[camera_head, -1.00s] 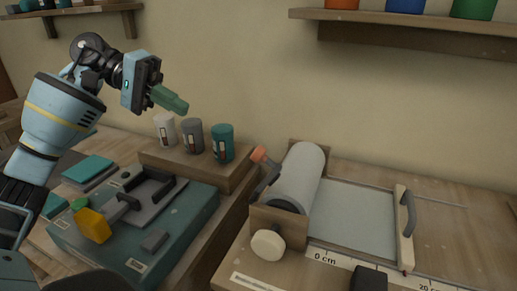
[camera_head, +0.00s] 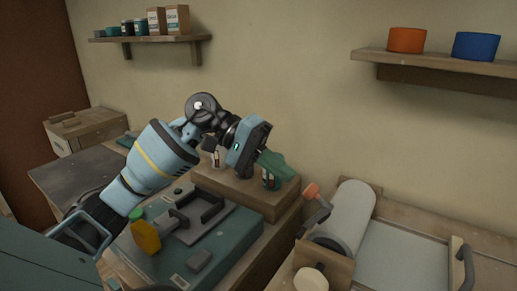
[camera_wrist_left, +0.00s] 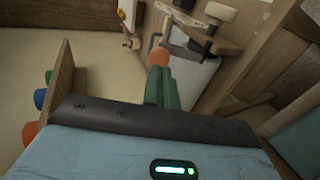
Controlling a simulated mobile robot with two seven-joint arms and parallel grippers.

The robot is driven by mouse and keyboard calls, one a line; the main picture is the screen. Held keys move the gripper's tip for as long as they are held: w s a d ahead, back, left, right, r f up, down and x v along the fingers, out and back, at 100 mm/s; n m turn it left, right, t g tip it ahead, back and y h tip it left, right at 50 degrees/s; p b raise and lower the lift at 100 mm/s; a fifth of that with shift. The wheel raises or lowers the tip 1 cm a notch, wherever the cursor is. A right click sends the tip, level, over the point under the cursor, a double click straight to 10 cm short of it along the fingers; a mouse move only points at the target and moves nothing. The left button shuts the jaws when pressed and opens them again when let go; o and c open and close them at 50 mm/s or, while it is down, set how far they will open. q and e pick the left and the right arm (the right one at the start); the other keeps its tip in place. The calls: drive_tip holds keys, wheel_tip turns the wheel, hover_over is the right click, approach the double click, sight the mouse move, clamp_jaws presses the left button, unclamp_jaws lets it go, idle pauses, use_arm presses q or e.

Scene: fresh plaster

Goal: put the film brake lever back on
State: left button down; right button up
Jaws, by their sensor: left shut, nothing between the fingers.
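The lever with an orange knob (camera_head: 311,190) and a dark arm (camera_head: 319,214) stands tilted at the left end of the film roll (camera_head: 350,210), by its wooden holder (camera_head: 327,262). Whether it is fully seated there I cannot tell. My left gripper (camera_head: 287,172) has its green fingers shut and empty, up and left of the orange knob and apart from it. In the left wrist view the fingertips (camera_wrist_left: 162,70) line up just below the orange knob (camera_wrist_left: 158,56), partly covering it. My right gripper is not in view.
A round pale knob (camera_head: 311,279) sits on the roll holder's front. A wall shelf (camera_head: 440,63) hangs above. Space above the film sheet (camera_head: 405,255) is clear.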

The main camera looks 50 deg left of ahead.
use_arm(q)
drive_tip(key=shift+p+x, duration=0.3)
drive_tip(key=shift+x, duration=1.1)
